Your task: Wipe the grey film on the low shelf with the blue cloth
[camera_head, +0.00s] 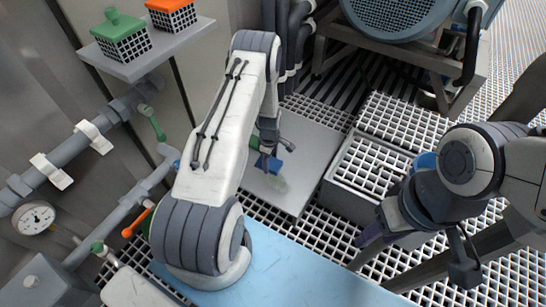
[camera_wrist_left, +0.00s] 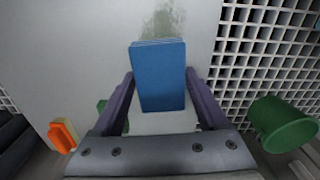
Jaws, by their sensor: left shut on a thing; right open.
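The low shelf (camera_head: 312,150) is a flat grey plate in the middle of the head view. A faint grey-green film (camera_head: 276,184) lies on it towards the near edge. My left gripper (camera_head: 268,150) is over the shelf, shut on the blue cloth (camera_head: 268,163), a small folded pad. In the left wrist view the cloth (camera_wrist_left: 160,70) sits between both fingers, with the film (camera_wrist_left: 168,20) showing just beyond its top edge. I cannot tell whether the cloth touches the shelf. My right gripper (camera_head: 368,242) is open and empty at the right, away from the shelf.
A raised grated box (camera_head: 350,190) borders the shelf on the right. An upper shelf (camera_head: 150,55) holds a green basket (camera_head: 122,42) and an orange basket (camera_head: 172,14). Pipes and a gauge (camera_head: 34,218) line the left. A green cylinder (camera_wrist_left: 283,123) shows in the wrist view.

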